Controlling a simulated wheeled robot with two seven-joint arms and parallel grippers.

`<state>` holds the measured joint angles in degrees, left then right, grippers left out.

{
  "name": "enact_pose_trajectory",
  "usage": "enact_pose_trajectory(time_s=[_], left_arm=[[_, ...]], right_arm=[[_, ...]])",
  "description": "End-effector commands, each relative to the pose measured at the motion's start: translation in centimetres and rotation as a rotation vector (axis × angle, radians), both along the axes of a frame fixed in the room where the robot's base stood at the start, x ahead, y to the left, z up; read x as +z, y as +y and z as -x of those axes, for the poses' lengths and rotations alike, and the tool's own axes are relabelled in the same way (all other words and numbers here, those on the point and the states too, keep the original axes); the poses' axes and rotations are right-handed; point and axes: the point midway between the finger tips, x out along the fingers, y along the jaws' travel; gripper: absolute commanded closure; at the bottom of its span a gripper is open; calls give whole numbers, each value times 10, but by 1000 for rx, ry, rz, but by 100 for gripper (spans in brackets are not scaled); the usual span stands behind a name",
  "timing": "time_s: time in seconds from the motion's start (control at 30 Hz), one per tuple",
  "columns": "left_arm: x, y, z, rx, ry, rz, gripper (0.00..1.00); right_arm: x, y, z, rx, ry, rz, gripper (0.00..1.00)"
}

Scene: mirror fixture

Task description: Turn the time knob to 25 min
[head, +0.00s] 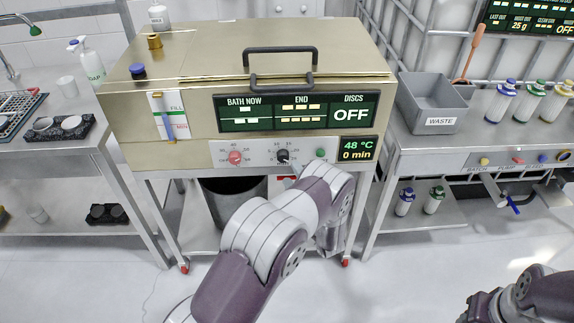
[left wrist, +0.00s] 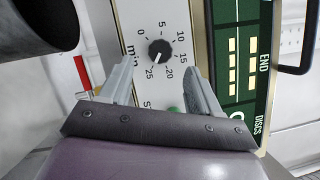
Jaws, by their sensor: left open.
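The time knob (head: 283,156) is a small black dial on the front panel of the beige bath machine. The left wrist view shows the knob (left wrist: 159,51) close up, inside a printed scale from 0 to 25. A pale mark on it points roughly toward the 20–25 side; its exact reading is unclear. The display (head: 357,149) reads 48 °C and 0 min. My left gripper (left wrist: 159,72) is open, its fingers apart on either side of the knob's lower side, empty. In the head view my wrist hides its fingertips. My right gripper is out of view; only part of that arm shows.
A red knob (head: 235,157) sits left of the time knob and a green button (head: 321,153) sits right of it. The machine's lid handle (head: 280,55) is above. A grey waste bin (head: 432,103) stands on the right bench. A dark bucket (head: 235,200) is under the machine.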

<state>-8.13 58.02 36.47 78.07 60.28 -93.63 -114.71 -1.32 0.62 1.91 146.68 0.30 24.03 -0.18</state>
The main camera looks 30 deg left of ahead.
Motion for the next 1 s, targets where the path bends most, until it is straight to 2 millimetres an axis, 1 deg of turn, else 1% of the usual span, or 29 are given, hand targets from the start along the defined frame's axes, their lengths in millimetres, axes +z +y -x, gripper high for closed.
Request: enact_pose_trajectory(time_s=[0.03,0.1,0.2,0.3,0.43,0.9,0.93,0.97,1.0], left_arm=[[-2,-13,7,-6,3,-1,37],[-4,-26,18,-5,2,-1,37],[-7,-42,31,-3,1,-1,37],[-8,-51,38,-2,1,0,37],[-9,-55,42,0,0,0,37],[-9,-55,41,-2,-17,14,37],[-11,-55,41,-6,-36,40,37],[-17,-54,40,-14,-58,96,37],[-34,-57,36,-44,-87,221,37]], right_arm=[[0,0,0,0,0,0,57],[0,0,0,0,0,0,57],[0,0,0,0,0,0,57],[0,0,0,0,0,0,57],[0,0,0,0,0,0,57],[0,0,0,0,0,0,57],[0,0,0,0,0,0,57],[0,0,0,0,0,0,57],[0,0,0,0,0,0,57]])
